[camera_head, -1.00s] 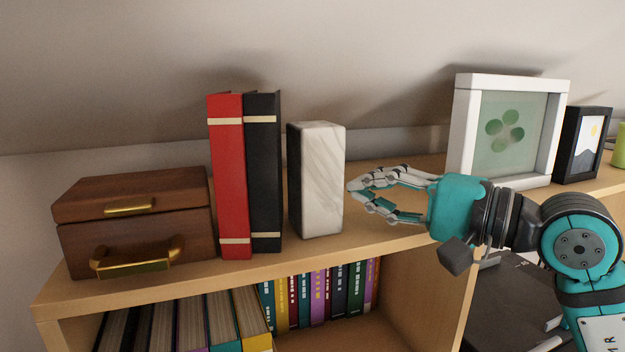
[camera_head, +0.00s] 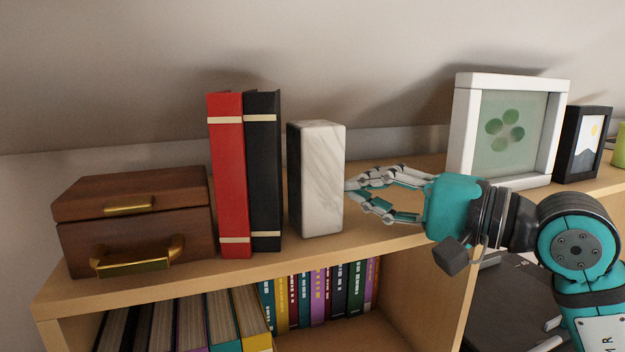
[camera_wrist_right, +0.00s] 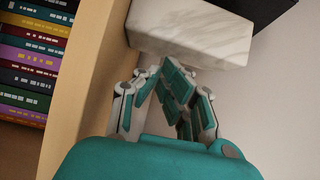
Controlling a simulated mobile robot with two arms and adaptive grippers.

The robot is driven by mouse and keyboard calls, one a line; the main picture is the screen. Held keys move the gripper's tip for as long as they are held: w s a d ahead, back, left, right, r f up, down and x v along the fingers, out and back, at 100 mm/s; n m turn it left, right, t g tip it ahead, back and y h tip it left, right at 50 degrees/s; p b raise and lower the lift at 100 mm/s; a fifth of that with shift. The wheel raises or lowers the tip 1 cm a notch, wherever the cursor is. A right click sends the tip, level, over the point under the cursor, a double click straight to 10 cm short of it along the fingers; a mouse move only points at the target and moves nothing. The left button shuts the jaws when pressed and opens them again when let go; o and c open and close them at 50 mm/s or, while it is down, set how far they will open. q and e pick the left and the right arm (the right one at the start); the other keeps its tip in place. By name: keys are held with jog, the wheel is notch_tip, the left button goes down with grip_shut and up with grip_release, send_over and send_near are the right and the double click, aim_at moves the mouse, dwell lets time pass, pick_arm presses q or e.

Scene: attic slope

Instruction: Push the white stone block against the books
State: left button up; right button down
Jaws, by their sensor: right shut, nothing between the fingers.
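The white stone block (camera_head: 318,180) with grey veins stands upright on the shelf top. A narrow gap shows between it and the black book (camera_head: 263,175), which stands beside the red book (camera_head: 229,178). My right gripper (camera_head: 350,187) is shut and empty, with its fingertips at the right side of the block; whether they touch it I cannot tell. In the right wrist view the shut fingers (camera_wrist_right: 164,68) point at the block (camera_wrist_right: 190,32), and a dark shape (camera_wrist_right: 255,8) shows beyond it. My left gripper is not in view.
A wooden box (camera_head: 135,222) with brass handles stands left of the books. A white picture frame (camera_head: 460,135) and a small black frame (camera_head: 570,150) stand at the right, behind my arm. A sloped ceiling rises behind.

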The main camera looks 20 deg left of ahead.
aim_at(342, 195)
jog(key=shift+s+a+b, duration=0.25)
jog(key=shift+s+a, duration=0.35)
jog(key=shift+a, duration=0.2)
jog(key=shift+s+a+b, duration=0.25)
jog(key=shift+s+a, duration=0.35)
jog(key=shift+a, duration=0.15)
dwell(0.6)
jog(key=shift+w+d+f, duration=0.1)
jog(key=shift+w+d+b, duration=0.3)
jog(key=shift+b, duration=0.15)
jog(key=shift+w+d+b, duration=0.35)
jog(key=shift+w+d, duration=0.15)
jog(key=shift+d, duration=0.3)
jog(key=shift+s+d+b, duration=0.2)
jog(key=shift+s+b, duration=0.1)
jog(key=shift+s, duration=0.05)
jog(key=s+d+b, duration=0.1)
jog(key=s, duration=0.1)
jog(key=s+d+b, duration=0.1)
jog(key=s+d, duration=0.1)
jog(key=s+d+b, duration=0.2)
jog(key=s+d, duration=0.1)
jog(key=s, duration=0.2)
jog(key=shift+d, duration=0.3)
